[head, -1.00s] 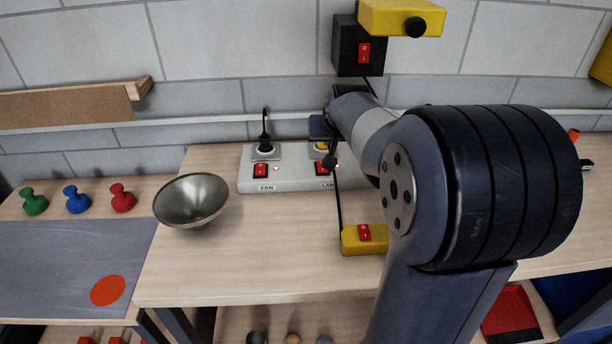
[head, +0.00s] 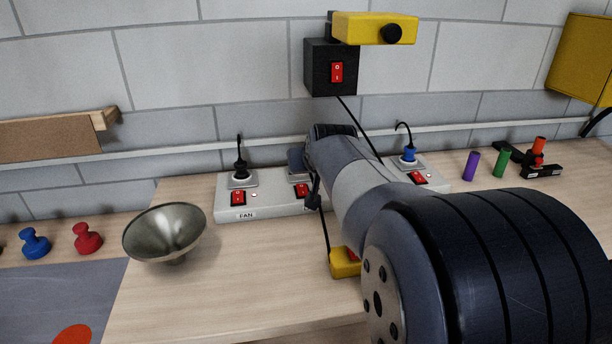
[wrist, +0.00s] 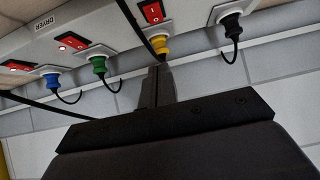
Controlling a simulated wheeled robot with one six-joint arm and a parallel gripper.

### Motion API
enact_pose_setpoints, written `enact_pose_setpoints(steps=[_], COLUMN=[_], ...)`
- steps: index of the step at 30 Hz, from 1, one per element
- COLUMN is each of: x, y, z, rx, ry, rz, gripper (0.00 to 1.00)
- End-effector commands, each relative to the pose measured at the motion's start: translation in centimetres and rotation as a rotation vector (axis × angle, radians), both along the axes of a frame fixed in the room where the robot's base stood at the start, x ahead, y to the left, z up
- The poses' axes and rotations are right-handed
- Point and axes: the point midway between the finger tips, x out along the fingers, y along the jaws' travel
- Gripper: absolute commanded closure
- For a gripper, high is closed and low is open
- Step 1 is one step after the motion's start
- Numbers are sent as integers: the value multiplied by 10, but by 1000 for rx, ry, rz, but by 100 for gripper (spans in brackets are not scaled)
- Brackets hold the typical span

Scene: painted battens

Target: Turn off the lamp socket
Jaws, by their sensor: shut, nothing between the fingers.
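The socket strip (head: 269,205) lies on the bench against the wall, with a FAN label at its left end. In the head view my arm covers its middle and hides the LAMP label. The red switch (head: 302,190) of the second socket shows left of my arm; it also shows in the upside-down wrist view (wrist: 152,11). The yellow plug (wrist: 160,44) sits in that socket. My gripper (wrist: 160,70) is shut and empty, its tips close to the yellow plug and its cord; I cannot tell whether they touch. My arm mostly hides the gripper in the head view.
Neighbouring sockets hold a black plug (head: 240,168), a green plug (wrist: 97,64) and a blue plug (head: 409,155). A metal bowl (head: 165,232) stands left of the strip. A yellow switch box (head: 343,263) is in front. A black switch box (head: 318,68) hangs above.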

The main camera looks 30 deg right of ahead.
Motion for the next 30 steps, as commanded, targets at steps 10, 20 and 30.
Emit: enact_pose_setpoints(steps=[10, 20, 30], x=[39, 73, 76], y=[-11, -21, -22], z=[-33, -69, -98], rx=[1, 3, 0], ry=[4, 4, 1], rz=[0, 0, 0], gripper=[100, 100, 100])
